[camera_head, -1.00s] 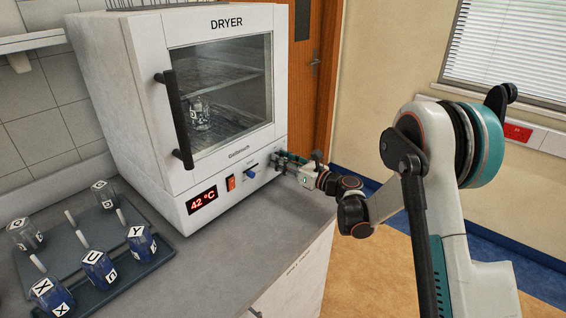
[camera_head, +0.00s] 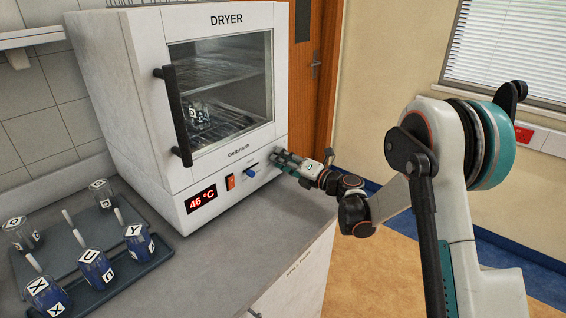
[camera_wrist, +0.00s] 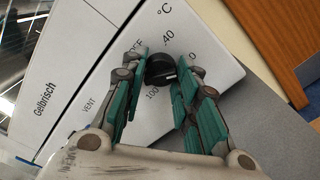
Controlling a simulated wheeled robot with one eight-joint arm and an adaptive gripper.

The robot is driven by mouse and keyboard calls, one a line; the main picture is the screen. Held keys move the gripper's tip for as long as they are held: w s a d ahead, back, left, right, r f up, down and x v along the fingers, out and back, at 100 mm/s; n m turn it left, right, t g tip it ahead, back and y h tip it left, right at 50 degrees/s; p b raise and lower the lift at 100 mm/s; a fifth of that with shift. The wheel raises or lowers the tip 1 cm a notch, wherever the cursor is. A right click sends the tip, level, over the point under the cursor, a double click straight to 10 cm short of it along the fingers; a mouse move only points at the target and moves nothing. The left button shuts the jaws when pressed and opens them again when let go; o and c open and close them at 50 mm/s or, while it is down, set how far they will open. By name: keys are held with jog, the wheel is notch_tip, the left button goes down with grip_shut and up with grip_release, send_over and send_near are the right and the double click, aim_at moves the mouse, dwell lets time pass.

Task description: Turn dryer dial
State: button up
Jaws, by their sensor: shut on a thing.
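The white dryer (camera_head: 150,100) stands on the grey counter with its glass door closed. Its red display (camera_head: 202,199) reads 46 °C. In the wrist view the black dial (camera_wrist: 161,70) sits on the front panel, with temperature marks such as 40 and 100 around it. My gripper (camera_wrist: 160,78) has its green fingers on both sides of the dial and is shut on it.
An orange-red switch (camera_head: 230,182) and a blue vent slider (camera_head: 250,173) sit left of my gripper. Glass bottles are inside the dryer. A dark tray (camera_head: 125,262) with several labelled bottles lies at the left. The counter's front is clear.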

jog(key=shift+w+r+m+b, duration=0.1)
jog(key=shift+m+b, duration=0.6)
jog(key=shift+m, duration=11.1)
jog(key=o, duration=1.1)
jog(key=shift+d, duration=0.1)
jog(key=v, duration=1.2)
